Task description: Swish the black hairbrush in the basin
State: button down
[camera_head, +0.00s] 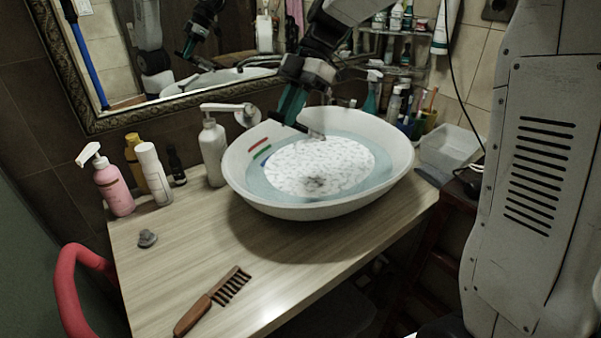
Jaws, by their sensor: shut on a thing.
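The white oval basin (320,212) stands on the wooden counter and holds bluish water with a white foamy patch (320,165). A dark blotch shows in the front of the foam; I cannot tell what it is. My gripper (290,112) reaches down from the top, with its teal fingers at the basin's back-left rim. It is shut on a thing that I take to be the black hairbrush. The brush cannot be clearly made out at this angle and size.
A brown comb (213,301) and a small grey object (147,238) lie on the counter (290,260). A pink pump bottle (114,187), yellow and white bottles and a white dispenser (213,150) stand left of the basin. A clear tub (452,150) is at right. The counter's front is mostly free.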

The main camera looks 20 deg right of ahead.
jog(key=shift+r, duration=0.15)
jog(key=shift+r, duration=1.35)
